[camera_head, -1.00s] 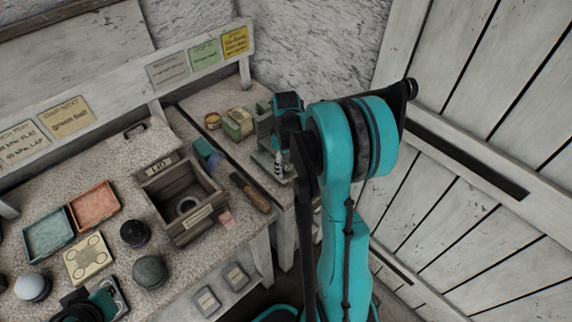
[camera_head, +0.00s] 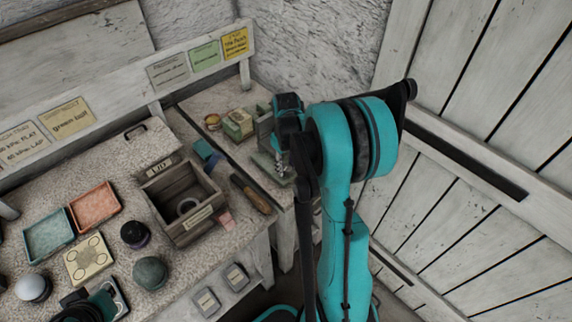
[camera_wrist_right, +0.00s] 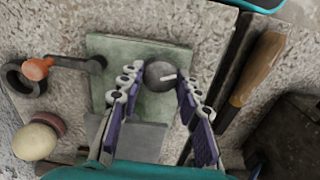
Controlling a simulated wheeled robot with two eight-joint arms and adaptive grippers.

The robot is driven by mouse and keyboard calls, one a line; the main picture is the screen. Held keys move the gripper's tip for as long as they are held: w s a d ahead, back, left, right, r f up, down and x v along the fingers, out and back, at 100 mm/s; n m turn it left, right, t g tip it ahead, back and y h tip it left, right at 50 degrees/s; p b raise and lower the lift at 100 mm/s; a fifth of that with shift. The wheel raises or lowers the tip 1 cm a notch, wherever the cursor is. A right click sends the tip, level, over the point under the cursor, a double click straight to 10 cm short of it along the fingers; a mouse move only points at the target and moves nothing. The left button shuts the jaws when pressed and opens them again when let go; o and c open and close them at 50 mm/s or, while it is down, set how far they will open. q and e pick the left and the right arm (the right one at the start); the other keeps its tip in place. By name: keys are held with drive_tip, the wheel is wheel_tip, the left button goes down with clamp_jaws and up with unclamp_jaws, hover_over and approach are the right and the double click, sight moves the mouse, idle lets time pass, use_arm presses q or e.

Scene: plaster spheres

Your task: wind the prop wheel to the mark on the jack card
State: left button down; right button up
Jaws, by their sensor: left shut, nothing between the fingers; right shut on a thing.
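The prop wheel (camera_wrist_right: 160,76) is a dark grey round knob with a short white pointer, in front of a grey-green square plate (camera_wrist_right: 112,58) in the right wrist view. My right gripper (camera_wrist_right: 158,88) has its purple-padded fingers on either side of the wheel and is shut on it. In the head view my right gripper (camera_head: 280,165) is at the bench's far right corner, where my arm largely hides the wheel. I cannot make out marks on a jack card; a yellow card (camera_head: 235,43) hangs on the back rail, its text unreadable. My left gripper (camera_head: 88,308) is shut and empty at the bottom left, partly cut off.
A wooden-handled tool (camera_wrist_right: 258,68) lies right of the plate. An orange-knobbed crank (camera_wrist_right: 38,68) and a cream ball (camera_wrist_right: 36,140) are at left. An open wooden box (camera_head: 183,203), trays (camera_head: 95,206) and several balls stand on the bench. A plank door (camera_head: 480,220) is at right.

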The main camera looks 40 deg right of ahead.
sight(287, 167)
drive_tip(key=m, duration=0.5)
drive_tip(key=shift+m, duration=0.3)
drive_tip(key=m, duration=0.5)
drive_tip(key=shift+m, duration=0.3)
drive_tip(key=o, duration=1.2)
drive_tip(key=shift+c, duration=0.2)
drive_tip(key=shift+s+d, duration=0.1)
drive_tip(key=shift+r, duration=4)
